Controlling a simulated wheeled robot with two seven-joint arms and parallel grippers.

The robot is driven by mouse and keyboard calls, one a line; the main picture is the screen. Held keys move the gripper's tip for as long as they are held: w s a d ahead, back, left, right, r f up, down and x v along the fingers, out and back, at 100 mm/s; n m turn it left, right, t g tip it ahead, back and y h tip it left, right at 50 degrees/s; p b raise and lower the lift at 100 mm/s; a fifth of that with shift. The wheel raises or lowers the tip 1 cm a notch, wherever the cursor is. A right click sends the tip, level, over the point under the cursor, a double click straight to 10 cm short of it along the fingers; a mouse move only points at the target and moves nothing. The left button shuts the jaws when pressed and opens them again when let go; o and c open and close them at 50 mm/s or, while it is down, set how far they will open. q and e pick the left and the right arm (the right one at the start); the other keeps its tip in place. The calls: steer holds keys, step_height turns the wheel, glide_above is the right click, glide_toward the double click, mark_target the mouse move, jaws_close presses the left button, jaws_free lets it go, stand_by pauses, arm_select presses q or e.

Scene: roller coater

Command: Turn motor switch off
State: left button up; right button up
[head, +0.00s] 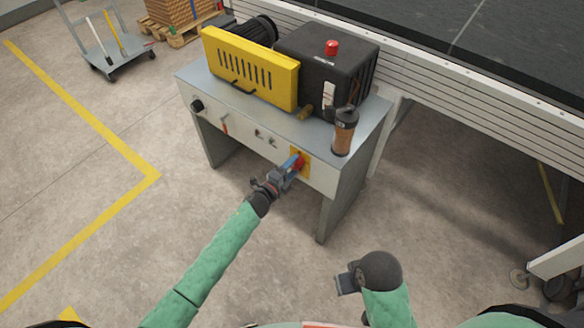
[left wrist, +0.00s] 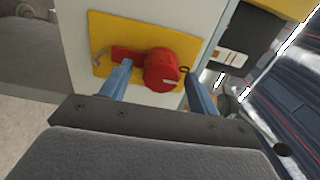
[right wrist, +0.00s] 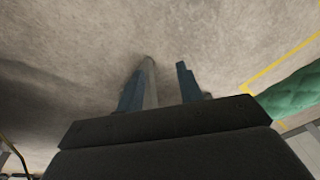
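The motor switch is a red rotary knob (head: 298,160) on a yellow plate (head: 306,167), on the front panel of the grey machine table. In the left wrist view the red knob (left wrist: 160,70) sits on the yellow plate (left wrist: 105,27), its handle pointing left. My left gripper (head: 291,168) is at the switch. Its blue fingers (left wrist: 160,85) are spread apart, one at each side of the knob, the left one overlapping the handle; whether they touch it I cannot tell. My right gripper (right wrist: 160,82) is open and empty, pointing at the floor.
The machine table (head: 240,115) carries a yellow guard (head: 250,68), a dark motor box (head: 325,65) and an orange-brown bottle (head: 344,132). A black knob (head: 197,106) and small switches share the panel. A large conveyor (head: 450,85) stands behind right. The floor in front is clear.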

arm_select(q)
steer(key=b+v, duration=0.1)
steer(key=v, duration=0.6)
steer(key=shift+s+a+b, duration=0.25)
steer(key=shift+s+b, duration=0.05)
arm_select(e)
steer(key=a+f, duration=0.1)
steer(key=w+a+f, duration=0.1)
steer(key=f, duration=0.1)
steer(key=shift+y, duration=0.3)
steer(key=shift+r, duration=0.2)
steer(key=shift+a+r, duration=0.1)
